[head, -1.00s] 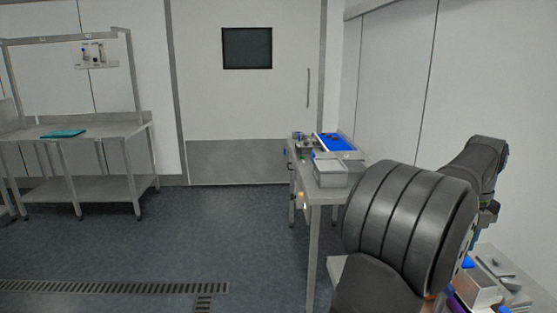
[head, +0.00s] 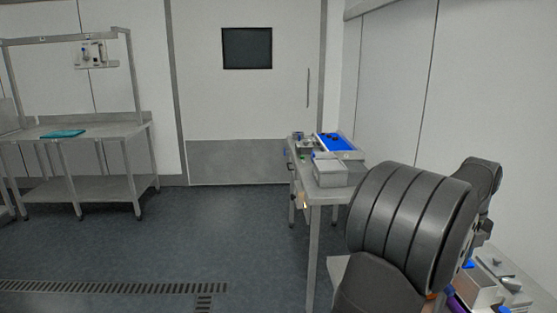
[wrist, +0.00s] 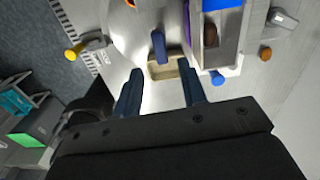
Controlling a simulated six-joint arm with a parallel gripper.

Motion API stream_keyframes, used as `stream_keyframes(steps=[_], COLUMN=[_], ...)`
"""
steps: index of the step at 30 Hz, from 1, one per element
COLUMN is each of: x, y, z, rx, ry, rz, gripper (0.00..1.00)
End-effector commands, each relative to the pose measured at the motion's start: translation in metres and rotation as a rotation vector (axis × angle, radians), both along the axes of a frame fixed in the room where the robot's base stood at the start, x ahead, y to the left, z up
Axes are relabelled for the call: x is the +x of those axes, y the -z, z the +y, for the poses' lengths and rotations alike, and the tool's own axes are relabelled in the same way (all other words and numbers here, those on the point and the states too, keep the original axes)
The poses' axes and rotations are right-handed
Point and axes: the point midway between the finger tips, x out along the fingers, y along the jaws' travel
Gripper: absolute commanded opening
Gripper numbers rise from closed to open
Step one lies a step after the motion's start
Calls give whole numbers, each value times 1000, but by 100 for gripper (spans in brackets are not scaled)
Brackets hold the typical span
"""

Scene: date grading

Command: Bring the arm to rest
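My arm (head: 410,220) fills the lower right of the head view. My gripper itself is hidden or too small to tell there. A dark brown date-like item (wrist: 211,35) lies in a narrow grey container on the right of the wrist view.
A steel table (head: 318,197) by the door carries a grey bin (head: 330,173) and a blue-topped tray (head: 357,155). Another steel bench (head: 100,131) with a teal item (head: 62,134) stands at left. A work surface with boxes (head: 480,290) lies below my arm. The floor between is clear.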

Motion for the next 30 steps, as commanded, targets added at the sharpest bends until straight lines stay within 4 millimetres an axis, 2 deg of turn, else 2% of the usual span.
stream_keyframes(steps=[6,16,18,30], x=[0,0,1,5], y=[-46,-106,-88,-10], z=[0,0,-2,-6], rx=[-3,-1,4,4], ry=[0,-3,-62,-384], rz=[-2,-1,3,1], gripper=[38,38,38,38])
